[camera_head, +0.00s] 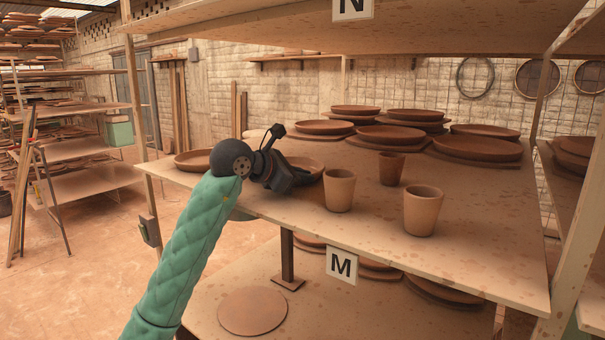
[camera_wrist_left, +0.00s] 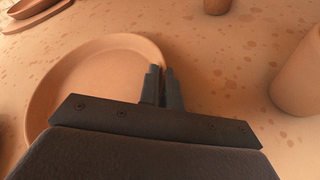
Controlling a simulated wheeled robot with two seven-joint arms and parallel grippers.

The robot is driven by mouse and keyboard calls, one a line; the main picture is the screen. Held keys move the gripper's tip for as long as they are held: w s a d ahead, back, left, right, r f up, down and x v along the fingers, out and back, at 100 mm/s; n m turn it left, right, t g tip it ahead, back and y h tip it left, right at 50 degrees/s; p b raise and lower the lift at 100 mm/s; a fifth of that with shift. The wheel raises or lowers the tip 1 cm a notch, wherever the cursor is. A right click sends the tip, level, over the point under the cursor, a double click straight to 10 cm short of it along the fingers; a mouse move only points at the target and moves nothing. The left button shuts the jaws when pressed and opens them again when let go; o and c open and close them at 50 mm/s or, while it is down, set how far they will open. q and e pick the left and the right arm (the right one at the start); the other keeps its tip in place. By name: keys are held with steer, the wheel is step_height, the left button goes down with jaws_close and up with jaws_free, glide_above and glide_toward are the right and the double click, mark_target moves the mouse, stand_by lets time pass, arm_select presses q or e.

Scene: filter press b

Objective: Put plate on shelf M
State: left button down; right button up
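A brown clay plate (camera_head: 310,165) is on the left part of the middle shelf board (camera_head: 460,255), partly hidden behind my left gripper (camera_head: 290,182). In the left wrist view the plate (camera_wrist_left: 85,80) lies to the left, with its right rim at the fingertips of my left gripper (camera_wrist_left: 163,88). The fingers are close together and look shut on that rim. I cannot tell whether the plate touches the board. The M sign (camera_head: 342,265) is at this board's front edge. My right gripper is not in view.
Clay cups (camera_head: 340,190) stand right of the plate; one (camera_wrist_left: 300,80) is close in the left wrist view. Stacked plates (camera_head: 475,147) fill the back. Another plate (camera_head: 193,160) sits left. The upper board (camera_head: 440,40) is overhead. A flat disc (camera_head: 252,311) lies below.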

arm_select(q)
steer(key=c, duration=1.9)
jaws_free()
steer(key=shift+a, duration=0.1)
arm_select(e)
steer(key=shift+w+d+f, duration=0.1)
